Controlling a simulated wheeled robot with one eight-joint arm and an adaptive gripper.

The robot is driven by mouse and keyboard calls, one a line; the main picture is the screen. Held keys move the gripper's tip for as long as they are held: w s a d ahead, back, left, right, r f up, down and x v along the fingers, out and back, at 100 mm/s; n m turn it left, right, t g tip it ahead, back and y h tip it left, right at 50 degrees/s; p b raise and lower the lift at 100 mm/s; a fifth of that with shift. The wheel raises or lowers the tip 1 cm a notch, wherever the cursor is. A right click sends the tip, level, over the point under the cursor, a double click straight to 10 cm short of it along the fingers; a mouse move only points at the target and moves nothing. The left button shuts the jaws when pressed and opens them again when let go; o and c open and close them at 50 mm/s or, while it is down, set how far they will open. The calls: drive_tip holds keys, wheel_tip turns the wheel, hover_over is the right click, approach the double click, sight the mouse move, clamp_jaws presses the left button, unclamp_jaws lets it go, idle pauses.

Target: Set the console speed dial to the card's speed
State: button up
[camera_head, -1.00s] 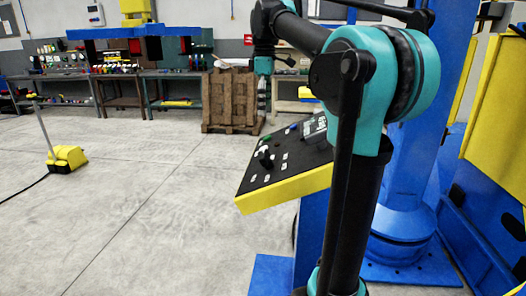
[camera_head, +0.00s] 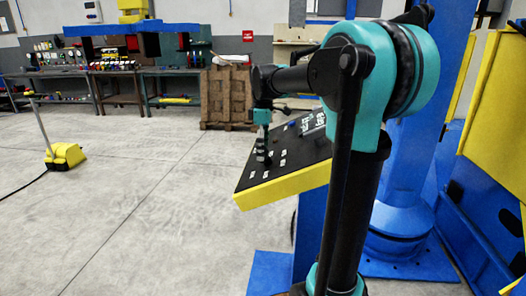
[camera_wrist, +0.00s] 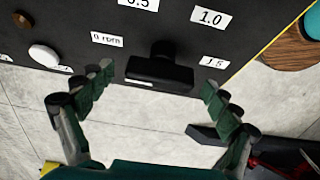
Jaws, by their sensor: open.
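The speed dial (camera_wrist: 160,70) is a black knob with a raised bar on the dark console face. Labels 0 rpm, 0.5, 1.0 and 1.5 surround it. A small white mark shows near the bar's lower left; which label it points to is unclear. My gripper (camera_wrist: 158,82) is open, with one finger left of the dial and one right, both apart from it in the picture. In the head view my gripper (camera_head: 262,150) is down at the console (camera_head: 285,187) and hides the dial. A whitish panel (camera_head: 312,122) sits at the console's top; its writing is unreadable.
A white round button (camera_wrist: 44,54) lies left of the dial. The console has a yellow front edge (camera_head: 285,187). A blue column (camera_head: 405,170) and yellow panels stand at right. A yellow floor pedal (camera_head: 65,157) is far left; open floor lies between.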

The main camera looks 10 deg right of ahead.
drive_tip(key=shift+f, duration=0.25)
drive_tip(key=c, duration=1.2)
drive_tip(key=shift+o, duration=0.2)
